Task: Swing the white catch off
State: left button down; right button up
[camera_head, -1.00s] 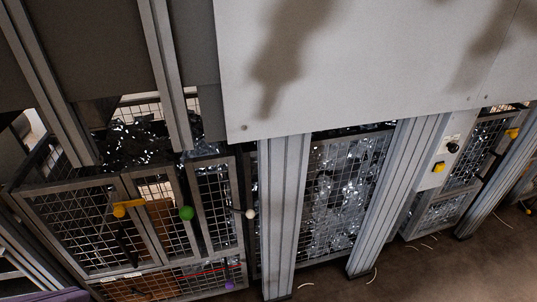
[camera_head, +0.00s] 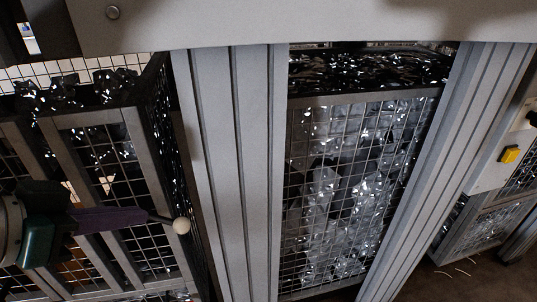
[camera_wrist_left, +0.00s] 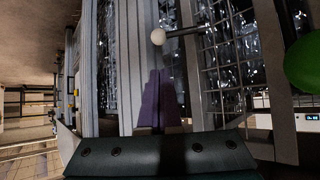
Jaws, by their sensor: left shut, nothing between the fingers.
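The white catch is a rod ending in a white ball (camera_head: 181,225), at the edge of the mesh gate (camera_head: 135,165) on the left in the head view. In the left wrist view the white ball (camera_wrist_left: 158,37) is at the top centre, its dark rod running right to the gate frame. My left gripper (camera_head: 146,214) has purple fingers, shut and empty, pointing right in front of the gate, with the tips close to the ball. In the left wrist view the fingertips (camera_wrist_left: 160,72) appear just below the ball; a small gap shows. My right gripper is not in view.
A green ball (camera_wrist_left: 303,62) is large at the right edge of the left wrist view. A grey post (camera_head: 235,170) stands right of the catch. Beyond it is a mesh cage (camera_head: 350,200) of shiny scrap. A yellow button (camera_head: 509,154) is at the far right.

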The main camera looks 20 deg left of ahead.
aim_at(183, 219)
pick_arm(q)
jog(key=shift+w+f, duration=0.15)
jog(key=shift+f, duration=0.05)
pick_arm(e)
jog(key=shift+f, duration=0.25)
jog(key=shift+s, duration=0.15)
pick_arm(q)
jog(key=b+x, duration=0.4)
jog(key=x, duration=0.5)
jog(key=shift+f+b, duration=0.1)
jog(key=shift+b, duration=0.2)
jog(key=shift+w+d+f, duration=0.1)
jog(key=shift+w+f, duration=0.1)
jog(key=shift+w, duration=0.2)
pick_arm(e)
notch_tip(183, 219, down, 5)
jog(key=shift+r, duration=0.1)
